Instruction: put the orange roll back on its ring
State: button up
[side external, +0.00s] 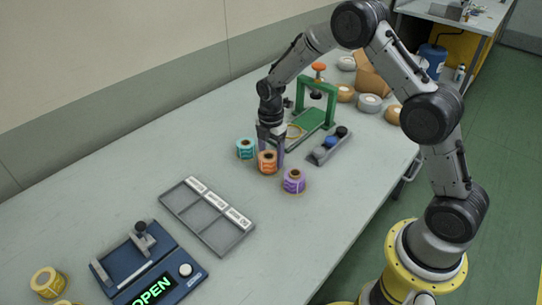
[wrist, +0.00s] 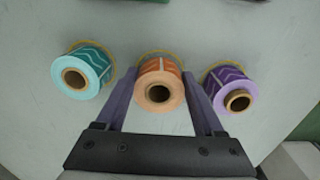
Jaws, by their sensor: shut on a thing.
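The orange roll (side external: 267,162) is between the fingers of my gripper (side external: 270,149), upright, in line between the teal roll (side external: 245,148) and the purple roll (side external: 293,181). In the wrist view the fingers close on both sides of the orange roll (wrist: 158,88), its hollow core facing the camera. A yellow ring (wrist: 159,53) shows as an arc just behind the orange roll; the rest is hidden under it. I cannot tell whether the roll touches the table. The teal roll (wrist: 80,77) and the purple roll (wrist: 232,90) stand close on either side, with yellow arcs at their bases.
A grey tray with knobs (side external: 329,146) is to the right. A labelled grey tray (side external: 206,216) and a blue device reading OPEN (side external: 150,268) lie nearer, with clear table between.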

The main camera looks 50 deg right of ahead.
jog(key=shift+f, duration=0.25)
jog(key=shift+f, duration=0.15)
jog(key=o, duration=1.6)
jog(key=shift+c, duration=0.2)
